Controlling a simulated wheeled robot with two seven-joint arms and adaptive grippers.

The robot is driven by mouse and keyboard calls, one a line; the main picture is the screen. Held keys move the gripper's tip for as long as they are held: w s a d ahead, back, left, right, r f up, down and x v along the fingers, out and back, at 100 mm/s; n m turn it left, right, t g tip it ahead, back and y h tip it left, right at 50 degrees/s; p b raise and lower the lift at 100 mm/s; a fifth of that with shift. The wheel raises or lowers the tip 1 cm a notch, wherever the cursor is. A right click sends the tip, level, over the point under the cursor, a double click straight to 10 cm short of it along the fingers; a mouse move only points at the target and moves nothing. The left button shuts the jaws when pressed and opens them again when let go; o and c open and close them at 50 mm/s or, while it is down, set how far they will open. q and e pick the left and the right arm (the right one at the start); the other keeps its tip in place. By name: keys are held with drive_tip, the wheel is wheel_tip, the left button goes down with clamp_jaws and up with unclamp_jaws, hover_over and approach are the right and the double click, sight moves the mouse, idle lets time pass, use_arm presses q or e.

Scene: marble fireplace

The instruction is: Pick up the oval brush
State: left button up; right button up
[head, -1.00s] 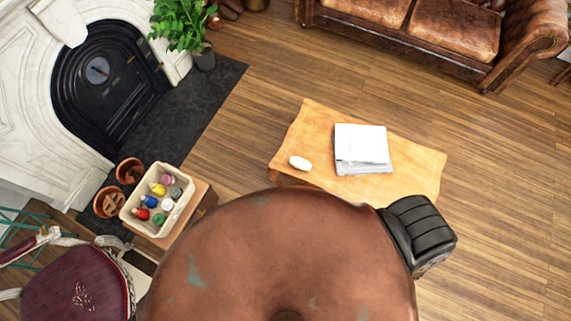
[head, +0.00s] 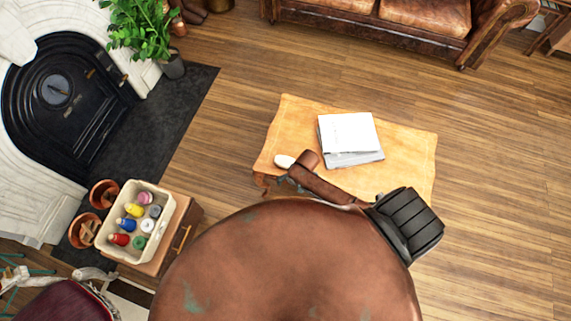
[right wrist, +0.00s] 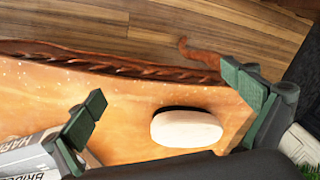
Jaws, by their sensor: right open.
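The oval brush (head: 284,161), pale and rounded, lies on the wooden table (head: 410,150) near its left end. In the right wrist view the brush (right wrist: 187,128) lies on the tabletop, a dark strip showing along its far edge. My right gripper (right wrist: 165,88) is open, its two fingers spread wide to either side of the brush. Nothing is between the fingertips. In the head view my right arm reaches to the table's near left corner, right beside the brush, and partly covers it; the gripper there is mostly hidden. My left gripper is not in view.
A stack of books or papers (head: 349,136) lies on the table right of the brush. A box of paint bottles (head: 160,195) stands on a small cabinet to the left. A leather sofa (head: 425,22) is at the back. Wooden floor between is clear.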

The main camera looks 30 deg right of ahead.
sight(286, 161)
drive_tip(key=w, duration=0.2)
drive_tip(key=w+r+m+b, duration=0.1)
drive_tip(key=w, duration=0.1)
drive_tip(key=w+r+m, duration=0.1)
drive_tip(key=w, duration=0.1)
drive_tip(key=shift+w+d+r+g+b, duration=0.2)
drive_tip(key=shift+w+g+b, duration=0.1)
drive_tip(key=w+r+m, duration=0.1)
drive_tip(key=w, duration=0.1)
drive_tip(key=w+d+r+m+b, duration=0.1)
drive_tip(key=w+r+m, duration=0.1)
drive_tip(key=shift+w+d+r+g+h, duration=0.15)
drive_tip(key=shift+d+r+g+h, duration=0.1)
drive_tip(key=shift+g+h, duration=0.15)
drive_tip(key=shift+w+r+b, duration=0.1)
drive_tip(key=shift+w+b, duration=0.05)
drive_tip(key=shift+b, duration=0.2)
drive_tip(key=shift+m, duration=0.3)
wheel_tip(286, 161, down, 8)
drive_tip(key=b, duration=0.3)
drive_tip(key=shift+d+r, duration=0.1)
drive_tip(key=shift+r, duration=0.25)
drive_tip(key=c, duration=1.1)
